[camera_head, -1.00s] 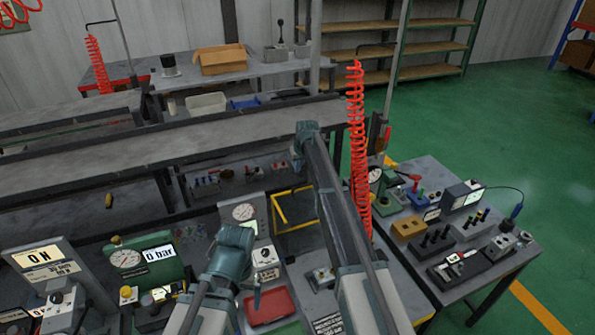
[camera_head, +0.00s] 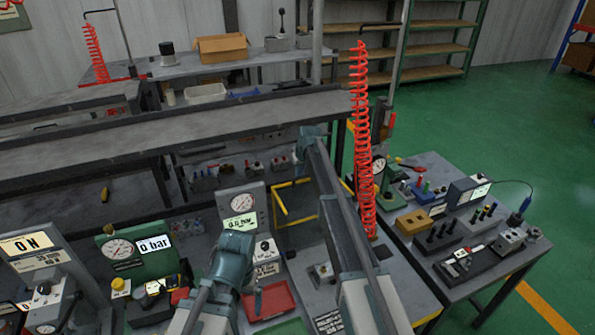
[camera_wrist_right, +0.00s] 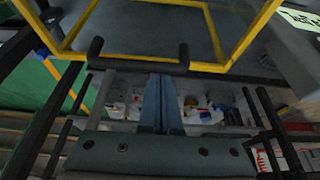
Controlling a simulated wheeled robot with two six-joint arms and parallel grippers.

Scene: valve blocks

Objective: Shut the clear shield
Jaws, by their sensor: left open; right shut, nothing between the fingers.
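The clear shield (camera_head: 279,203) has a yellow frame and stands beside the grey gauge block, partly hidden by my right arm in the head view. Its angle is hard to tell. In the right wrist view its yellow frame (camera_wrist_right: 150,61) fills the top, with a dark handle bar (camera_wrist_right: 125,63) along the lower edge. My right gripper (camera_wrist_right: 160,80) is shut and empty, its blue fingertips just below that bar; contact cannot be told. In the head view its fingers are hidden. My left gripper (camera_head: 256,300) is open above the bench, near the red tray, its fingers mostly hidden.
The gauge block (camera_head: 240,204) carries a lit display. A red tray (camera_head: 283,302) lies in front. A green gauge block (camera_head: 116,247) stands to the left. A red coiled hose (camera_head: 361,140) hangs right of my right arm. The right table (camera_head: 405,283) holds several parts.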

